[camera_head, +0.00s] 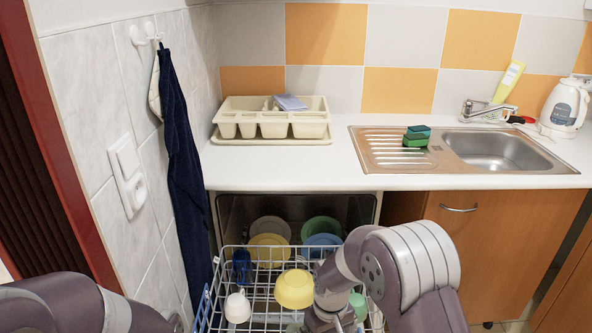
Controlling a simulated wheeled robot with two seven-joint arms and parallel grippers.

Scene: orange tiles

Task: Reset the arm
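My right arm comes in from the lower right and bends down over the dishwasher's pulled-out rack (228,262). Its wrist end is at the bottom edge, beside a yellow cup (294,288) in the rack. The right gripper's fingers are hidden or cut off, so I cannot tell whether they are open or hold anything. My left arm shows only as links in the lower left corner; its gripper is out of view.
The rack also holds a white cup (237,307), a blue cup (241,266), a green cup (357,306) and plates (268,246). Above is a counter with a cutlery tray (270,126), sponges (416,136), a sink (495,150) and a kettle (563,108). A dark cloth (180,160) hangs left.

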